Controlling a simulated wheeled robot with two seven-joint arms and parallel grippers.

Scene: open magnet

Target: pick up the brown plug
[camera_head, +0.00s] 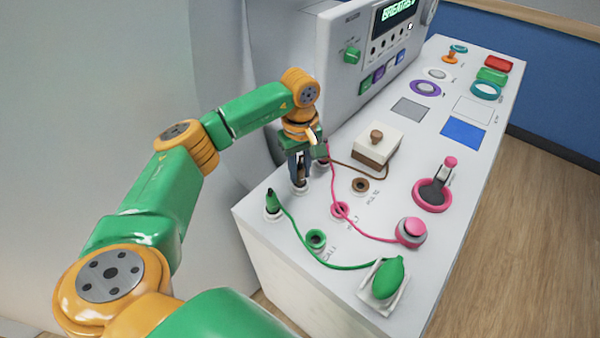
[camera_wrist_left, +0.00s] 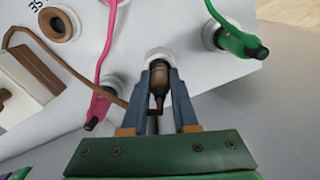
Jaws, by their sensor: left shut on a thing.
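The brown plug (camera_wrist_left: 158,82) stands in a round white holder (camera_wrist_left: 158,56) on the console top. In the wrist view it sits between the two blue fingers of my left gripper (camera_wrist_left: 158,85), which is shut on it. In the head view my left gripper (camera_head: 300,162) points down at the holder and hides most of the plug. The brown cord (camera_head: 358,170) runs from the gripper's area to a white and brown box with a knob (camera_head: 376,147). My right gripper is in neither view.
The pink plug (camera_wrist_left: 98,108) stands close beside the gripper. The green plug (camera_head: 271,203) stands on the other side. Their cords cross the top to a pink button (camera_head: 411,230) and a green bulb (camera_head: 388,278). A brown-ringed socket (camera_head: 360,186) is nearby. The console panel (camera_head: 350,95) rises behind.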

